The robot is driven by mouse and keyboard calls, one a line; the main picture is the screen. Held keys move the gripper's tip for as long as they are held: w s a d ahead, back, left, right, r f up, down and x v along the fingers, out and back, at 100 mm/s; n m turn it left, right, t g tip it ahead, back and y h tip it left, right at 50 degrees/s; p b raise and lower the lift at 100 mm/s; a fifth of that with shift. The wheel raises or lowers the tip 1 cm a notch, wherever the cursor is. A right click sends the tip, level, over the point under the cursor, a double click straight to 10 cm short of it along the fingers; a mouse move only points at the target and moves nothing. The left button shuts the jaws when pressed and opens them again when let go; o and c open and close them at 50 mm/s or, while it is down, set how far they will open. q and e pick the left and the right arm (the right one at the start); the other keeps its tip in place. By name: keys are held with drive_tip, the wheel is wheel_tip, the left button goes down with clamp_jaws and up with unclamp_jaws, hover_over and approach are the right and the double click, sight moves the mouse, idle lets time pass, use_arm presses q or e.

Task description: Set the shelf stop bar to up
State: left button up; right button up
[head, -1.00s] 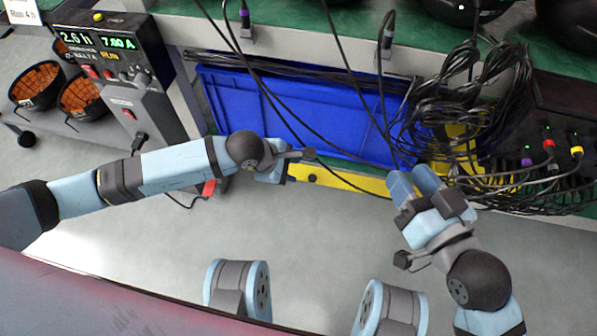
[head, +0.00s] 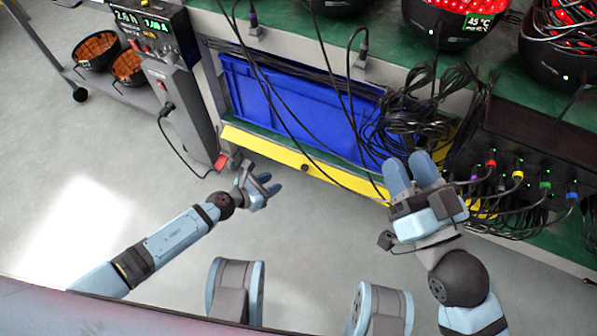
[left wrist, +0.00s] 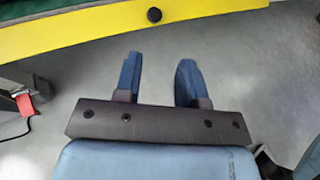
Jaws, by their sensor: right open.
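The yellow shelf stop bar (head: 262,147) runs along the lower front of the shelf, below and in front of the blue bin (head: 290,105). It has a dark round knob (head: 305,167). In the left wrist view the bar (left wrist: 90,30) crosses the top, beyond my fingertips. The bar looks low, with the bin front exposed above it; its exact stop position is hard to tell. My left gripper (head: 271,182) is open and empty, in front of the bar and apart from it; its parted fingers (left wrist: 158,66) show up close. My right gripper (head: 409,167) is open near the bar's right part, which it and cables partly hide.
Black cables (head: 425,120) hang over the bin and the bar's right end. A grey power unit (head: 180,90) stands at left, with a red piece (head: 222,162) by its base. Coloured plugs (head: 517,176) sit at right. The floor at left is clear.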

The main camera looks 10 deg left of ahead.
use_arm(q)
drive_tip(key=b, duration=0.4)
approach(304, 168)
drive_tip(key=shift+n+y, duration=0.3)
drive_tip(key=x, duration=0.7)
drive_tip(key=shift+d, duration=0.1)
drive_tip(key=shift+w+d+f+b, duration=0.15)
drive_tip(key=shift+w+d+b, duration=0.25)
drive_tip(key=shift+w, duration=0.15)
use_arm(e)
wheel_tip(304, 168, down, 7)
drive_tip(key=g, duration=0.2)
drive_tip(key=shift+w+a+r+n+g, duration=0.2)
drive_tip(key=shift+a+n+g, duration=0.1)
drive_tip(key=shift+g, duration=0.1)
use_arm(q)
drive_tip(key=shift+c, duration=0.5)
drive_tip(key=c, duration=0.5)
